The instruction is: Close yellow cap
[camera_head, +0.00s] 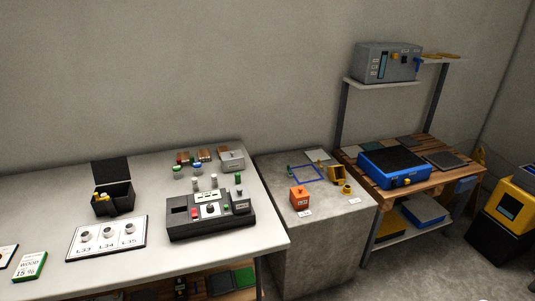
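No part labelled as a yellow cap can be singled out with certainty. On the concrete block stands a small open yellow box-like piece (337,172), and a small round yellow piece (346,188) lies in front of it, apart from it. An orange container with a knob on top (299,197) stands to their left on the same block. Yellow items (101,197) also show in an open black box (112,200) on the white table. Neither of my grippers is in view.
The white table (190,262) holds a black device (211,219), a labelled panel (107,238) and small vials. The concrete block (330,223) stands beside it. Further right is a wooden bench with a blue device (394,166), under a shelf holding a grey unit (387,63).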

